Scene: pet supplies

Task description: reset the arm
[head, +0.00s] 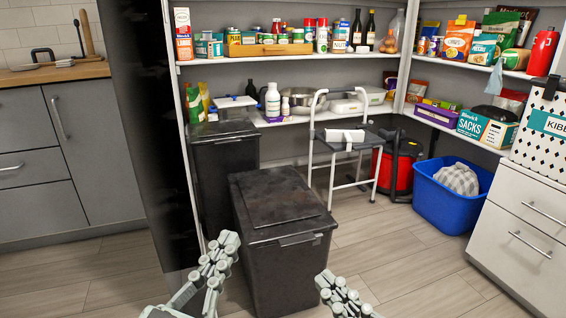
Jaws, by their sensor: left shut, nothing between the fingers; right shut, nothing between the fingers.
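My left gripper (219,258) is at the bottom of the head view, left of centre, in front of the large black bin. It is shut and holds nothing. My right gripper (326,282) is at the bottom edge, right of centre, and only its end part shows. It is shut and empty. Both grippers are in the air above the wooden floor, apart from each other.
A large black lidded bin (285,240) stands just ahead, with a second black bin (222,160) behind it. A step stool (345,150), red vacuum (397,170) and blue tub (450,200) stand farther back. White drawers (520,225) are at right. Floor (400,270) at right is clear.

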